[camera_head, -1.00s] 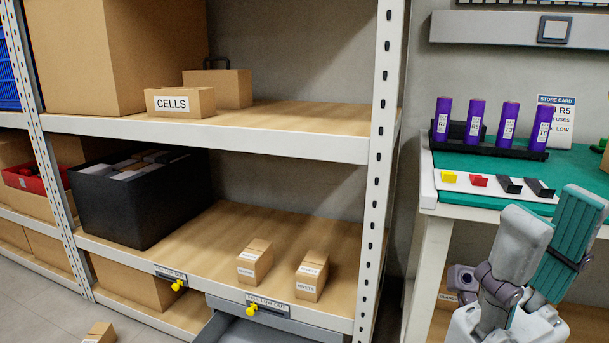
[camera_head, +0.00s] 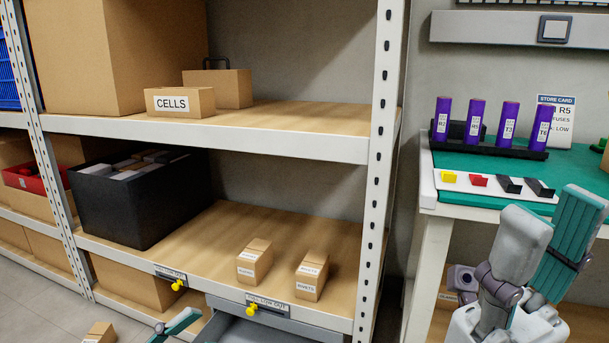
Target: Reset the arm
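My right gripper (camera_head: 560,215) is at the lower right, in front of the workbench, with its tips pointing up. Its grey finger and its finger with the teal pad stand apart, with nothing seen between them. The tip of my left gripper (camera_head: 178,325) just shows at the bottom edge, in front of the lower shelf; the rest is out of frame, so its opening cannot be told.
The shelf rack (camera_head: 290,142) holds a CELLS box (camera_head: 180,102), a black bin (camera_head: 130,208) and two small boxes. An open grey drawer (camera_head: 235,328) juts out below. The workbench (camera_head: 445,208) carries several purple cylinders (camera_head: 475,121) and coloured clips.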

